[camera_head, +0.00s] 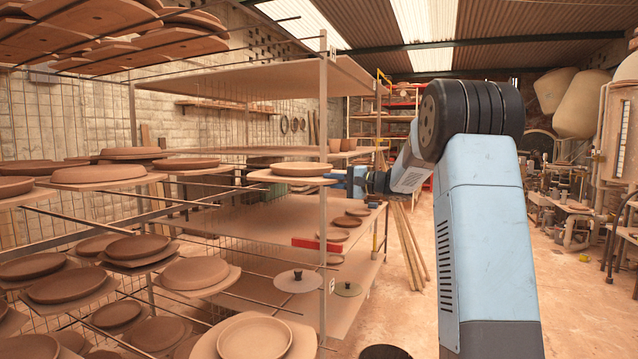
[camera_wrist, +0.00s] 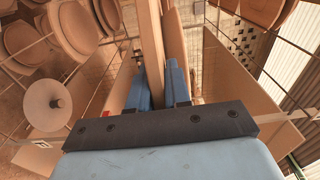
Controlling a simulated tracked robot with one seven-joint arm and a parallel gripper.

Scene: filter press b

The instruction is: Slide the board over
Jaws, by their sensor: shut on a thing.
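A thin clay-coloured board (camera_head: 262,177) carries one round clay plate (camera_head: 302,169). It lies level, near an upright of the tall rack in the head view. My gripper (camera_head: 338,177) is at its right end, with its blue jaws shut on that edge. In the wrist view the board (camera_wrist: 151,35) runs away on edge between the two blue fingers of my gripper (camera_wrist: 157,88). The plate (camera_wrist: 175,42) shows just right of it, against the board's face. The board's far end and what bears it are hard to make out.
Wide rack shelves lie above (camera_head: 250,80) and below (camera_head: 250,228) the board. Thin rods carry boards of clay plates (camera_head: 65,285) at left. A grey disc with a knob (camera_head: 298,281) and a red bar (camera_head: 316,244) sit lower. Open floor (camera_head: 395,310) lies right of the rack.

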